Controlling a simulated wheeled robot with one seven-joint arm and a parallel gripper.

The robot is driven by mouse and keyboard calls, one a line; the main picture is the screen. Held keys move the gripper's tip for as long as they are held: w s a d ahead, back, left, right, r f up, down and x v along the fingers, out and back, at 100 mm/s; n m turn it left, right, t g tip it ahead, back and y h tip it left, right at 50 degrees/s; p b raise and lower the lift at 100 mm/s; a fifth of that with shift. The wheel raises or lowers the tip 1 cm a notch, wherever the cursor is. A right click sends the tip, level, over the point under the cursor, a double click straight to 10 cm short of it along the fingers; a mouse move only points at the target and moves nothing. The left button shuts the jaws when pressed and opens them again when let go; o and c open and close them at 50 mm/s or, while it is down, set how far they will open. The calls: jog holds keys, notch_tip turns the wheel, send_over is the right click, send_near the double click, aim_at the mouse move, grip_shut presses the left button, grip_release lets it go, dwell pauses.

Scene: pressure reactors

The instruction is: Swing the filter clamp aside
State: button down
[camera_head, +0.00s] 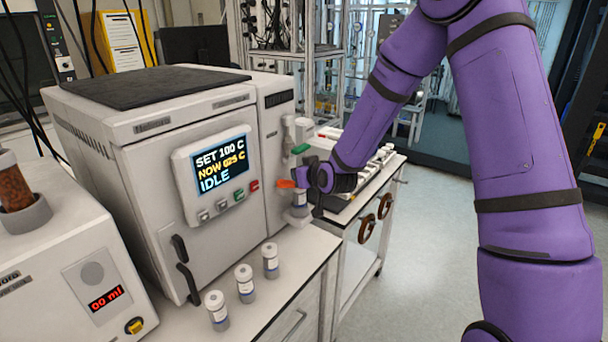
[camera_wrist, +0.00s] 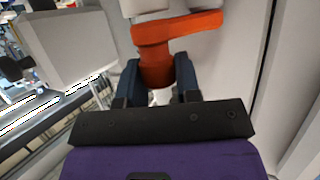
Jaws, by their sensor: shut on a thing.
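The filter clamp looks to be the orange-red lever (camera_head: 286,184) beside the right side of the white oven-like unit. In the wrist view the orange clamp (camera_wrist: 178,36) has a wide arm and a stem that runs down between my fingers. My gripper (camera_wrist: 157,84) is shut on that stem, with a dark finger on each side. In the head view my gripper (camera_head: 302,178) is small and partly hides the clamp. A white and grey filter body (camera_head: 299,208) shows just below it.
The white unit (camera_head: 150,190) with a lit display stands close to the left of my gripper. Three white-capped vials (camera_head: 245,283) stand on the counter in front. A trolley (camera_head: 380,190) with two brown handwheels is to the right. Open floor lies further right.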

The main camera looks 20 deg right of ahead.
jog(key=shift+s+a+m+g+h, duration=0.3)
jog(key=shift+s+a+m+h, duration=0.25)
jog(key=shift+m+h, duration=1.05)
jog(key=shift+s+a+m+g+h, duration=0.3)
jog(key=shift+s+a+m+h, duration=0.25)
jog(key=shift+m+h, duration=1.05)
jog(key=shift+s+a+m+g+h, duration=0.3)
jog(key=shift+s+a+m+h, duration=0.2)
jog(key=shift+m+h, duration=1.1)
jog(key=shift+a+h, duration=0.1)
jog(key=shift+h, duration=0.3)
jog(key=c, duration=0.8)
grip_release()
jog(key=v, duration=1)
jog(key=shift+s+a+r, duration=0.15)
jog(key=shift+s+r, duration=0.05)
jog(key=shift+s, duration=0.05)
